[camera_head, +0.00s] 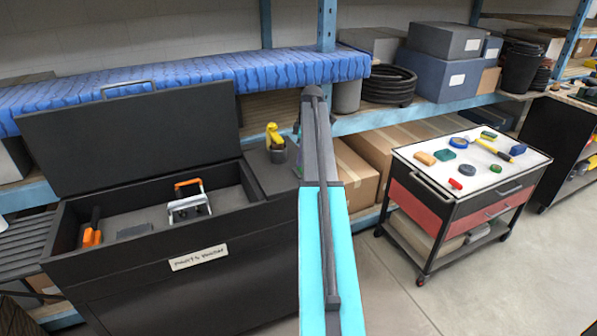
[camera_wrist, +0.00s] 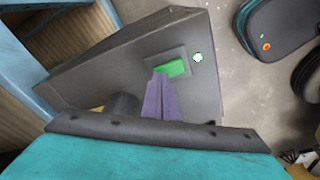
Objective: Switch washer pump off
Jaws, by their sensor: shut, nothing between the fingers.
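The washer (camera_head: 180,263) is a black cabinet with its lid (camera_head: 140,130) raised and a label on its front. In the wrist view, a grey panel (camera_wrist: 110,75) carries a green switch (camera_wrist: 170,68) in a dark frame. A small whitish-green round spot (camera_wrist: 198,57) is beside the switch. My gripper (camera_wrist: 160,78) is shut and empty, its tips at the near edge of the switch. I cannot tell whether they touch. In the head view my arm hides the gripper and the switch.
The open washer holds an orange-handled tool (camera_head: 92,232) and a white-and-orange frame (camera_head: 188,203). A yellow item (camera_head: 273,136) stands in a dark cup on its right end. A tool cart (camera_head: 470,180) with several small items stands right, with clear floor in front.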

